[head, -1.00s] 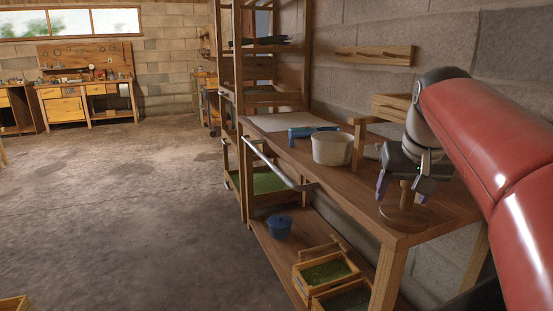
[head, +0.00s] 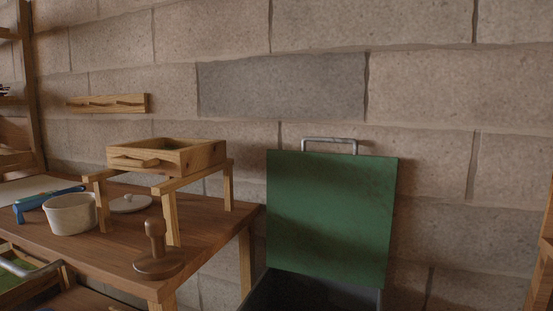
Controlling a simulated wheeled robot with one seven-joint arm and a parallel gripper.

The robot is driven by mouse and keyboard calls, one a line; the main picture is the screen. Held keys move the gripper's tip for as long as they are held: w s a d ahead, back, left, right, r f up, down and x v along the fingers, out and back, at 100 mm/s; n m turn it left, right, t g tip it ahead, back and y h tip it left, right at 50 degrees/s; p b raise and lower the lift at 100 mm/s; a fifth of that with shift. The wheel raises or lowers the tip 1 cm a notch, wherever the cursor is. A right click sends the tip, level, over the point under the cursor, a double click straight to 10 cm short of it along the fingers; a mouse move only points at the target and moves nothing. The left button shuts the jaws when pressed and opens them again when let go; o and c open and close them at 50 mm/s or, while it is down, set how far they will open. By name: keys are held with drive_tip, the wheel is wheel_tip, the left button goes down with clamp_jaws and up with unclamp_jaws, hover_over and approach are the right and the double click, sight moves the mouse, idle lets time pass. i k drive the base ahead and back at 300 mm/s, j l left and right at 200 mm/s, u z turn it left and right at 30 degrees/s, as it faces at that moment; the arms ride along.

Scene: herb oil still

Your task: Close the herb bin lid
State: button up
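The herb bin lid (head: 332,215) is a green panel with a grey metal handle (head: 329,141) along its top edge. It stands upright and open near the block wall. The dark grey bin (head: 312,292) shows only at the bottom of the picture, below the lid; the rest of it is cut off. My gripper is not in view now.
The wooden table (head: 205,244) stands left of the bin. On it are a wooden press (head: 157,255), a white pot (head: 72,214), a round white lid (head: 130,204), a blue object (head: 32,203) and a wooden box on a stand (head: 190,156). A wooden upright (head: 543,270) is at the right edge.

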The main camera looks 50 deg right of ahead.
sight(329, 215)
drive_tip(key=z, duration=2)
